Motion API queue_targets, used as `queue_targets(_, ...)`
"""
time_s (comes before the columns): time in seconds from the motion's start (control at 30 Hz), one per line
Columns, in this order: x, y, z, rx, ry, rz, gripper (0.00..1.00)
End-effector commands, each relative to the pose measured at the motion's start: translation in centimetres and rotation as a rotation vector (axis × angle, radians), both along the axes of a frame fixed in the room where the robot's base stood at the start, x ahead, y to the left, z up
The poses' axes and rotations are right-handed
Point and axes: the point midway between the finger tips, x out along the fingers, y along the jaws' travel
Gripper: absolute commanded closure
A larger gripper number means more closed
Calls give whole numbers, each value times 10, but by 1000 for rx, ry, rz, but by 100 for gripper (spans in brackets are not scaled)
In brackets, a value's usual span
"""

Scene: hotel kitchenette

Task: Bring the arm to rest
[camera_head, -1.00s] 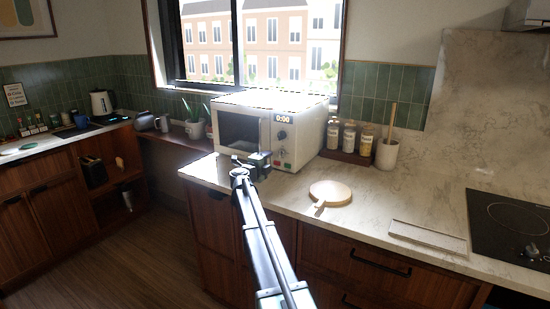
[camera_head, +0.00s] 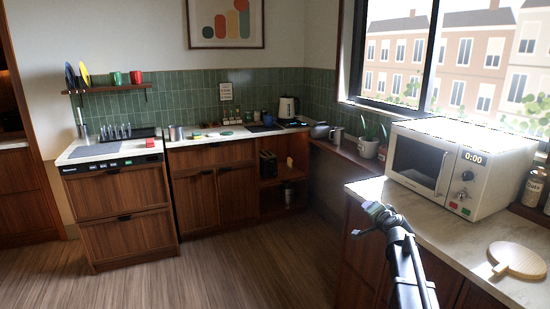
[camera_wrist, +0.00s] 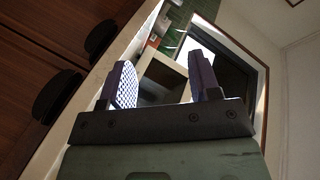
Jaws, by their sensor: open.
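My gripper (camera_head: 372,218) is at the end of my arm, in front of the counter below the microwave in the head view. In the wrist view my gripper (camera_wrist: 160,80) has its two fingers apart with nothing held between them. The wrist view is strongly tilted. My arm comes in from the lower right of the head view.
A white microwave (camera_head: 415,160) and a round wooden board (camera_head: 520,260) are on the right-hand counter (camera_head: 470,250). A kettle (camera_head: 287,108) stands on the back counter. The wooden floor (camera_head: 230,255) on the left is clear.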

Motion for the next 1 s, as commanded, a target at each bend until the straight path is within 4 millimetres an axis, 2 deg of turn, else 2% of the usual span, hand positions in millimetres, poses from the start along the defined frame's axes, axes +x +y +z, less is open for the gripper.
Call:
queue_targets(0.03,-35,37,-11,-61,122,126,43)
queue_targets(0.07,-54,57,-23,-103,211,204,43)
queue_targets(0.1,-84,80,-37,-157,331,302,43)
queue_targets(0.17,-134,108,-56,-236,517,428,43)
queue_targets(0.2,-171,122,-66,-287,643,500,43)
queue_targets(0.27,-227,137,-74,-361,831,588,43)
queue_targets(0.3,-262,144,-76,-408,945,631,43)
queue_targets(0.4,-334,155,-69,-513,1159,691,43)
queue_targets(0.43,-350,158,-65,-544,1194,700,43)
queue_targets(0.5,-369,172,-55,-598,1202,721,43)
queue_targets(0.6,-364,186,-52,-616,1191,749,43)
queue_targets(1.0,-363,186,-55,-616,1189,751,43)
